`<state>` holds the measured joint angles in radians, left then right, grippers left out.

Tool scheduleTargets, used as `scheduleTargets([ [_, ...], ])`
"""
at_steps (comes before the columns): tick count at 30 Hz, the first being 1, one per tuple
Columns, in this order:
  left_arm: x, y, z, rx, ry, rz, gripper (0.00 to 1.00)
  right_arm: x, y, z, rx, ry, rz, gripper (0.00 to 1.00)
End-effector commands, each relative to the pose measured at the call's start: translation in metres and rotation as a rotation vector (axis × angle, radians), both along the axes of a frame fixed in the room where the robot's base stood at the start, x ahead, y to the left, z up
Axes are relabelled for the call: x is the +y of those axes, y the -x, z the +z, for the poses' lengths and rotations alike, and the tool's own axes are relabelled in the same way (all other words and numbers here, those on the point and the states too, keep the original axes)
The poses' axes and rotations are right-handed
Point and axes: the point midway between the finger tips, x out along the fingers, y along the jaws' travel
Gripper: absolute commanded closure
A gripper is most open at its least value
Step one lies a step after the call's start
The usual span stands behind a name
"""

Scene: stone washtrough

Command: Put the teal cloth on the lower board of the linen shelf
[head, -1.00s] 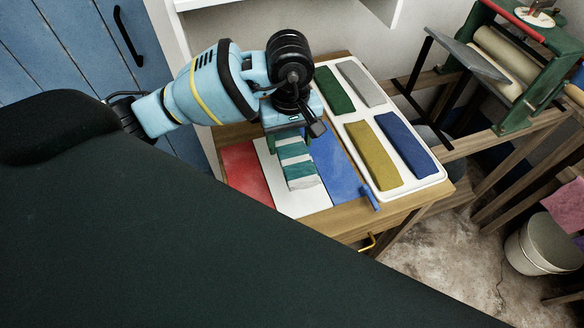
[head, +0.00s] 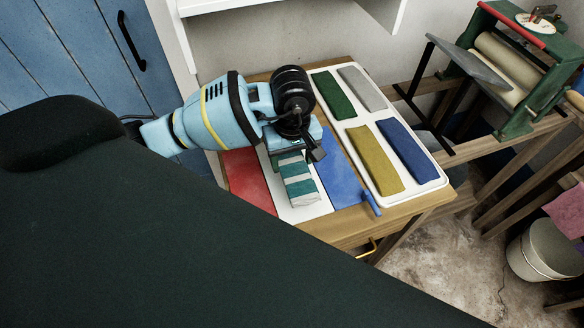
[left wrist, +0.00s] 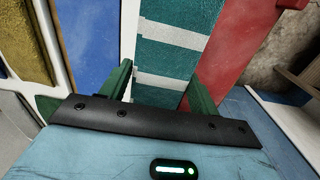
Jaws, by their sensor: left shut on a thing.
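The teal cloth (head: 298,182), folded into a strip with teal and white stripes, is over the white panel (head: 310,211) on the small wooden table. My left gripper (head: 291,157) is shut on its far end, pointing down. In the left wrist view the cloth (left wrist: 172,58) runs between the two green fingers (left wrist: 160,92). I cannot tell whether the cloth touches the panel. A white shelf board (head: 215,5), perhaps part of the linen shelf, shows at the top edge; its lower board cannot be made out. My right gripper is out of view.
A red panel (head: 247,180) and a blue panel (head: 338,175) flank the white one. A white tray (head: 440,182) with green, grey, yellow and blue folded cloths lies to the right. A green mangle (head: 535,85) and a bucket (head: 540,250) stand further right.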

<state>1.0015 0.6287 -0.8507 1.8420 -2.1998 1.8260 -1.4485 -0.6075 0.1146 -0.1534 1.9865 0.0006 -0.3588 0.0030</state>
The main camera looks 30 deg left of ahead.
Motion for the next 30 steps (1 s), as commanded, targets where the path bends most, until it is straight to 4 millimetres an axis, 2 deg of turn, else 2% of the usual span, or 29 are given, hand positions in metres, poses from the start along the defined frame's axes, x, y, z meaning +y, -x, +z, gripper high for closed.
scheduleTargets([
  [9, 0.000, 0.001, -0.041, 0.002, -0.001, 0.000, 0.62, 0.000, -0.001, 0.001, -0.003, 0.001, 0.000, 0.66],
  [22, 0.000, 0.001, -0.047, 0.001, 0.000, 0.000, 0.62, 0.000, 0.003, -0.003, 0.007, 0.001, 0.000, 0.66],
  [23, 0.000, 0.001, -0.048, 0.001, 0.000, 0.000, 0.37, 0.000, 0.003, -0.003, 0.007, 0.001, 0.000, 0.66],
  [27, 0.000, 0.000, -0.046, 0.001, 0.000, 0.000, 0.19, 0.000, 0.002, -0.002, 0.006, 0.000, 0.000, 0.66],
  [30, 0.000, 0.000, -0.046, 0.001, 0.000, 0.000, 0.17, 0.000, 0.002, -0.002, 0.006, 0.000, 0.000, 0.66],
])
